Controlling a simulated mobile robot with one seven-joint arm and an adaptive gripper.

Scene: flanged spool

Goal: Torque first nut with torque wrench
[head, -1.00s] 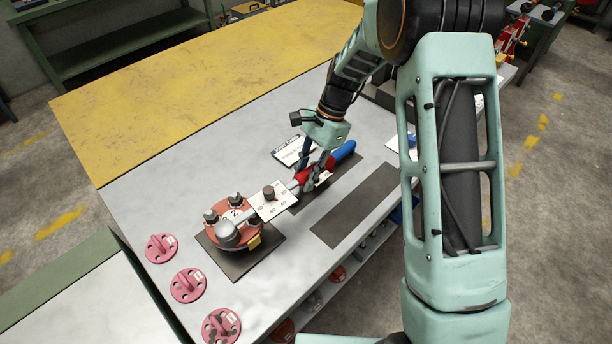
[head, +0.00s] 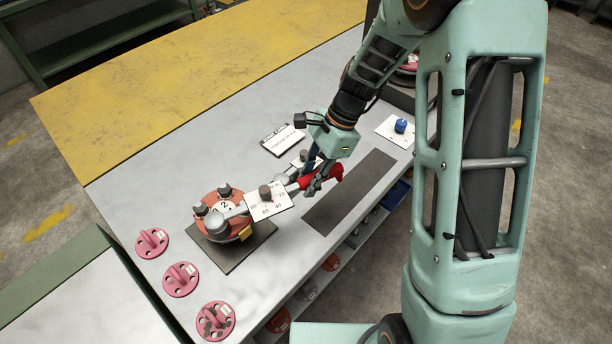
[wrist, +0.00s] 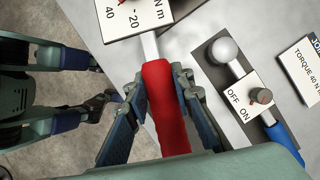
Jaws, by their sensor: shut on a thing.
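The torque wrench has a red handle (head: 333,171) and a white dial plate (head: 270,200) marked in N m. My gripper (head: 315,180) is shut on the red handle; in the wrist view the handle (wrist: 164,110) lies between both fingers (wrist: 157,105). The wrench's round grey head (head: 215,222) sits over the front nut position of the spool's orange-red flange (head: 236,236) and hides what is under it. Other nuts (head: 224,191) stand uncovered on the flange beside a label "2". A red pointer shows at the plate's upper edge in the wrist view, partly cut off.
A second tool with an ON/OFF plate (wrist: 248,97) and blue handle (wrist: 284,142) lies beside my gripper on a dark mat. The front dark mat (head: 350,190) is bare. Several pink flanged discs (head: 180,279) lie at the left. A torque card (head: 282,139) lies behind.

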